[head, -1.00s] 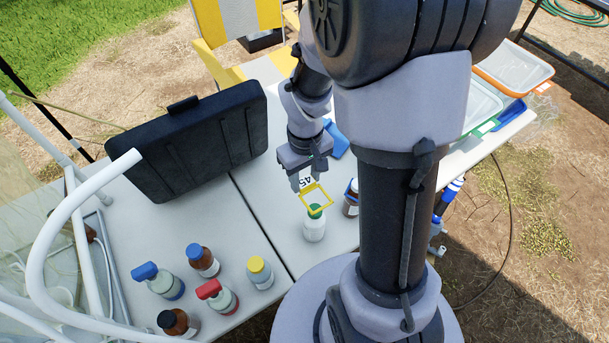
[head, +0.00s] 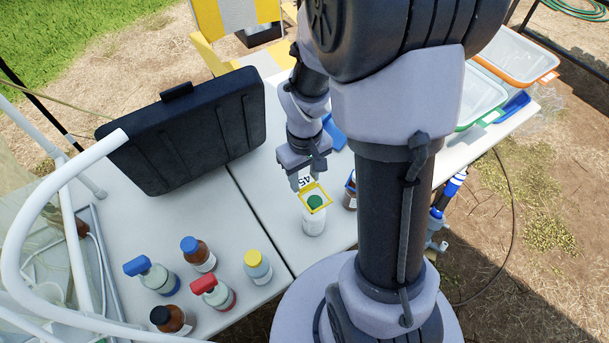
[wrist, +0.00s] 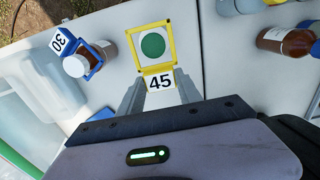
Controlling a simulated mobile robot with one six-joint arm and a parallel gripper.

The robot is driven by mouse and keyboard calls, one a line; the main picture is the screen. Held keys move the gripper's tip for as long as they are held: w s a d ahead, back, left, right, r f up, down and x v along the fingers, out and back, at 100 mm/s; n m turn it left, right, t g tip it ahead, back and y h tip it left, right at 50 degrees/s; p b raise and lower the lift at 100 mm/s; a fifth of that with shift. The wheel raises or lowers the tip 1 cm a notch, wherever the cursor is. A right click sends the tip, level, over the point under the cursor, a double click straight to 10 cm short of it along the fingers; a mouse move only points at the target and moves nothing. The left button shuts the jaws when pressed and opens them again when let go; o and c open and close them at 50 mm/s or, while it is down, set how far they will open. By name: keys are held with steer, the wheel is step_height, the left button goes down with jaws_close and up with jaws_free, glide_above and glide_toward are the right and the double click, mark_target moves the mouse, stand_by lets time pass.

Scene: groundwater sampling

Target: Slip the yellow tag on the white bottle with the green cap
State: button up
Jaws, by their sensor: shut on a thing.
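The yellow tag (head: 326,203) is a square open frame with a white label reading 45. My gripper (wrist: 160,96) is shut on its label end, and it also shows in the head view (head: 301,181). The white bottle (head: 313,225) stands upright on the table, and its green cap (head: 315,202) shows inside the frame. In the wrist view the green cap (wrist: 153,45) is near the middle of the yellow frame (wrist: 170,40), with a margin all round. I cannot tell whether the frame is just above the cap or level with it.
A brown bottle (wrist: 103,50) with a blue tag reading 30 stands close beside the white bottle. Several capped bottles, including a yellow-capped one (head: 257,268), stand to the left. Trays (head: 480,100) are at the right.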

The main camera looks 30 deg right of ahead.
steer(key=shift+f, duration=0.15)
steer(key=shift+f+b, duration=1.6)
steer(key=shift+f, duration=0.2)
steer(key=o, duration=1.1)
steer(key=shift+c, duration=0.2)
step_height(320, 180, up, 18)
steer(key=p, duration=0.7)
steer(key=shift+f+p, duration=0.25)
steer(key=shift+p, duration=0.15)
